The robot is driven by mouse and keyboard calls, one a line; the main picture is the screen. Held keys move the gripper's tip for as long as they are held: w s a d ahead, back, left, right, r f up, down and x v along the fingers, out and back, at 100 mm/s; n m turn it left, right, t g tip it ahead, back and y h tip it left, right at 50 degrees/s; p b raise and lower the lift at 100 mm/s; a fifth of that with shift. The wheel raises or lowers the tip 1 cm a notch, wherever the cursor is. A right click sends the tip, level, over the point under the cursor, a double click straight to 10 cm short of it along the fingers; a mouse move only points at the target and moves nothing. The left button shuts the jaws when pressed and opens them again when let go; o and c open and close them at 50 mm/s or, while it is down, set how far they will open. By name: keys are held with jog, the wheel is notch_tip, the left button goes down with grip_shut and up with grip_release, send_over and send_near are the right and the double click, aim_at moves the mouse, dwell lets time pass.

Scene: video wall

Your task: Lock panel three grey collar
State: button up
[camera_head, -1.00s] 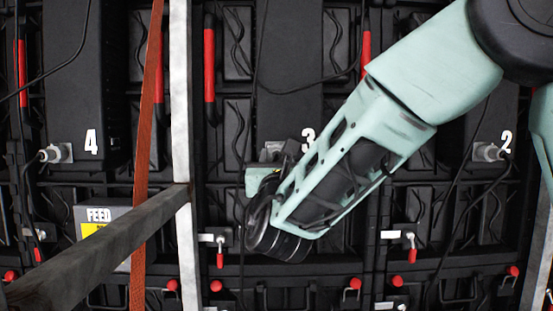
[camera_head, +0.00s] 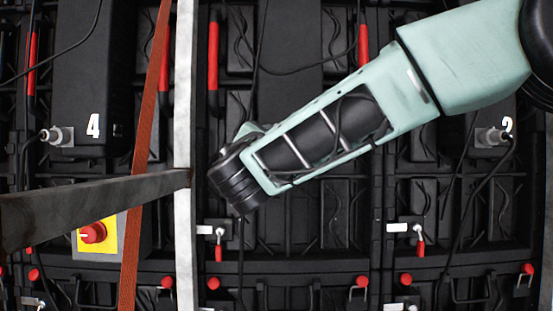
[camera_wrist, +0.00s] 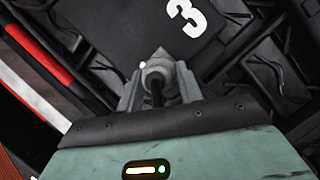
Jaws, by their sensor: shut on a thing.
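The grey collar (camera_wrist: 158,72) of panel three is in the wrist view, at the lower edge of the black panel (camera_wrist: 148,35) marked with a white 3. My gripper (camera_wrist: 160,80) is shut on the collar, with a grey finger on each side of it. A dark cable runs from the collar toward my wrist. In the head view my arm covers the collar, the number 3 and my gripper. Panel three's black housing (camera_head: 292,55) shows above my arm. I cannot tell how far the collar is turned.
A dark bar (camera_head: 100,205) and a pale upright post (camera_head: 184,100) stand in front at left, beside an orange strap (camera_head: 146,140). A red knob (camera_head: 93,232) sits on a yellow plate. Grey connectors of panel four (camera_head: 57,136) and panel two (camera_head: 491,136) flank my arm. Loose cables hang around.

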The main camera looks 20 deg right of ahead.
jog(key=shift+m+g+h+b, duration=0.3)
jog(key=shift+m+g+b, duration=0.2)
jog(key=shift+m+b, duration=0.75)
jog(key=shift+m, duration=0.35)
jog(key=o, duration=1)
jog(key=b+v, duration=0.2)
jog(key=v, duration=1.5)
jog(key=shift+a, duration=0.25)
jog(key=shift+r, duration=0.1)
